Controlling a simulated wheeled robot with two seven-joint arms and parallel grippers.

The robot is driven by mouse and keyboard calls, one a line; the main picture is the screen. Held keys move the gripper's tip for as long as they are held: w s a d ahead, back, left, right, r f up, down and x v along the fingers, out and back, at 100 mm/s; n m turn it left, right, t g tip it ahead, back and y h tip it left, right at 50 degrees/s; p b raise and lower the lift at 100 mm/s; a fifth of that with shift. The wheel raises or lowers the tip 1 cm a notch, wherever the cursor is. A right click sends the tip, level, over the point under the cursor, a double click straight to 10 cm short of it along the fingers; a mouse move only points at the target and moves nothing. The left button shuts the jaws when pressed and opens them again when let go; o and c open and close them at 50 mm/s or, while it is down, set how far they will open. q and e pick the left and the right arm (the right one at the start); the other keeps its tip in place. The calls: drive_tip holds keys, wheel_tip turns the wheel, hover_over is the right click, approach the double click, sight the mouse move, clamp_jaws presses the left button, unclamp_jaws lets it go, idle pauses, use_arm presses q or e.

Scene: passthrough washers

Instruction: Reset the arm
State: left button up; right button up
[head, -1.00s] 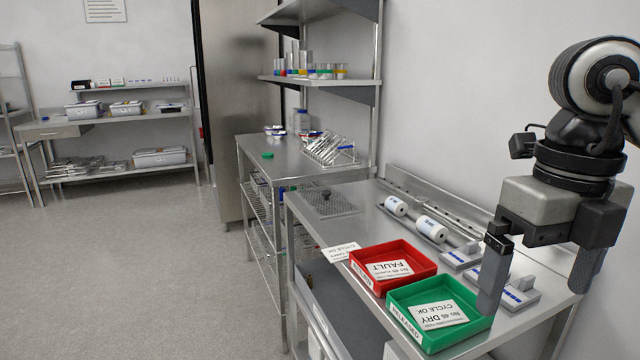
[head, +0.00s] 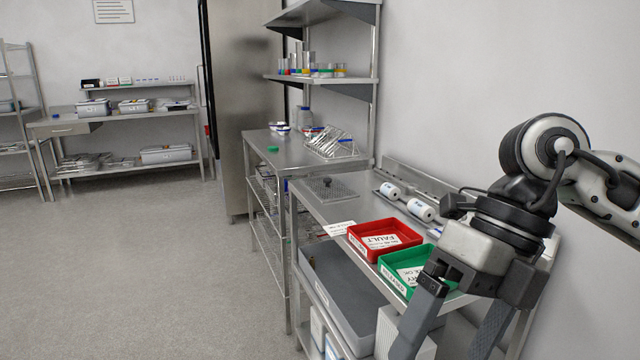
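My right gripper (head: 452,338) hangs at the lower right in the head view, fingers pointing down and spread wide apart. I see nothing between the fingers. It is in front of the right end of the steel table (head: 318,192) and covers part of the green tray (head: 396,284). My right arm (head: 600,185) comes in from the right edge. My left gripper is not in view.
A red tray (head: 355,247) marked FAULT stands beside the green tray. White rolls (head: 420,210) lie behind them. A grey bin (head: 330,283) is on the lower shelf. A steel side table (head: 300,160) with a tube rack stands further back. The floor (head: 150,260) at left is clear.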

drive_tip(key=s+a+r+m+g+y, duration=0.1)
drive_tip(key=s+a+g+y, duration=0.1)
drive_tip(key=a+y, duration=0.5)
drive_tip(key=s+a+r+m+g+y, duration=0.1)
drive_tip(key=a+r+m+g+y, duration=0.1)
drive_tip(key=a+y, duration=0.55)
drive_tip(key=w+d+f+m+t, duration=0.3)
drive_tip(key=w+m+t, duration=0.2)
drive_tip(key=m+t, duration=0.55)
drive_tip(key=w+d+f+m+t, duration=0.2)
drive_tip(key=w+f+m+t, duration=0.2)
drive_tip(key=m+t, duration=0.65)
drive_tip(key=w+d+f+m+t+h, duration=0.2)
drive_tip(key=d+f+m+t+h, duration=0.25)
drive_tip(key=f+m+h, duration=0.45)
drive_tip(key=s+d+f+m+g+h, duration=0.2)
drive_tip(key=s+f, duration=0.4)
drive_tip(key=f, duration=0.5)
drive_tip(key=s+d+f+m+g+h, duration=0.3)
drive_tip(key=s+d+f+g+h, duration=0.1)
drive_tip(key=f, duration=0.6)
drive_tip(key=s+g+h, duration=0.1)
drive_tip(key=s+g, duration=0.1)
drive_tip(key=shift+s+d+f, duration=0.35)
drive_tip(key=shift+s, duration=0.05)
